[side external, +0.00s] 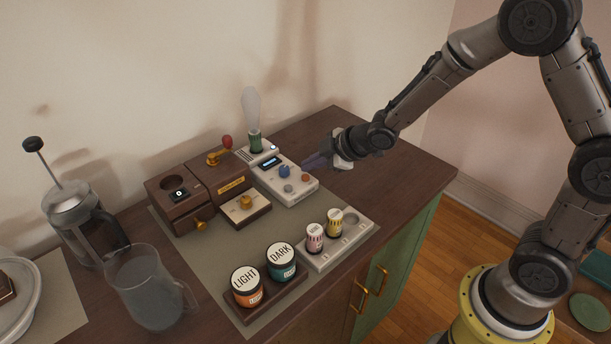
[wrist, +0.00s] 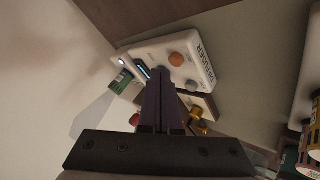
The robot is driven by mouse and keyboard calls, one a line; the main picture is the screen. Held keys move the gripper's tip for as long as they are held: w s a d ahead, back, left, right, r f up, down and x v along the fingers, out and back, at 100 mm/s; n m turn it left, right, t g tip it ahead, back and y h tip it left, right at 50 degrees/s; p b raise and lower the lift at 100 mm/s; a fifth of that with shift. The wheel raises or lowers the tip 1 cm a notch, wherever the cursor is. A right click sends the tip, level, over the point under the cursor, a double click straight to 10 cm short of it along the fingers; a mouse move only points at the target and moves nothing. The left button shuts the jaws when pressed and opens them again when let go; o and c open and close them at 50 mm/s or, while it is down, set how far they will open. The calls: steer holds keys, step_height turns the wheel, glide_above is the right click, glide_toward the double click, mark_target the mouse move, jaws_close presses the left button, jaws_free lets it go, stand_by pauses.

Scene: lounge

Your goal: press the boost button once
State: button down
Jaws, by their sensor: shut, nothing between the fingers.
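A white diffuser unit (side external: 285,180) stands on the cabinet top, with a lit display (side external: 271,162), a blue knob (side external: 284,171), an orange round button (side external: 305,177) and a grey round button (side external: 289,188). I cannot read which one is marked boost. In the wrist view the orange button (wrist: 176,59) and grey button (wrist: 191,85) show beside my fingers; the blue knob is hidden there. My gripper (side external: 310,162) is shut and empty, its purple fingers just above the unit's right side. In the wrist view the fingertips (wrist: 160,70) overlap the panel; I cannot tell whether they touch it.
A brown grinder-like box (side external: 218,180) with a red-knobbed lever stands left. A tray of small jars (side external: 340,250) and LIGHT and DARK jars are in front. Bare cabinet top lies behind and right.

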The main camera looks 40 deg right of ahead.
steer(key=shift+r, duration=2.45)
step_height(320, 180, up, 8)
steer(key=t, duration=0.2)
glide_above(311, 181)
steer(key=s+d+r+m+h, duration=0.3)
steer(key=s+d+r+m, duration=0.15)
steer(key=s+r, duration=0.45)
steer(key=s+f+m+g, duration=0.2)
steer(key=s+f+m, duration=0.1)
steer(key=s, duration=0.8)
steer(key=s+f+m+g+y, duration=0.1)
steer(key=s+f+m+g, duration=0.2)
steer(key=s, duration=0.7)
steer(key=shift+s+a+f+m, duration=0.15)
steer(key=shift+s+f+m, duration=0.25)
steer(key=shift+f+m, duration=0.1)
